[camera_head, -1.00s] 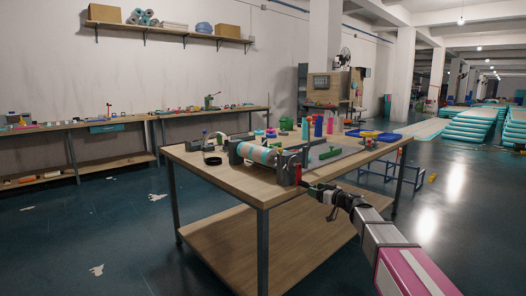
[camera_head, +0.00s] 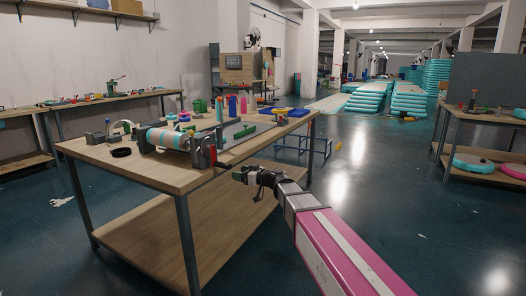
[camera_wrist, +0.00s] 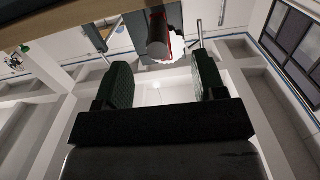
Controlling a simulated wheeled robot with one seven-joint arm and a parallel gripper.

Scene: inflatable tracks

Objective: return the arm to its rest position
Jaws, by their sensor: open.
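My arm (camera_head: 335,245) reaches from the lower right of the head view toward the wooden workbench. My gripper (camera_head: 240,175) is at its far end, beside the bench's right side and apart from the red crank handle. In the wrist view my gripper (camera_wrist: 157,85) shows two dark green finger pads spread apart with nothing between them. Beyond the pads, a grey cylinder with a red part (camera_wrist: 158,45) hangs past the edge of the bench top.
The workbench (camera_head: 110,165) carries a roller machine (camera_head: 168,138), bottles and a blue tray (camera_head: 292,113). Another bench (camera_head: 495,118) stands at the right with round items on its lower shelf. Stacked turquoise tracks (camera_head: 365,98) are at the back. Open floor (camera_head: 390,160) lies between.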

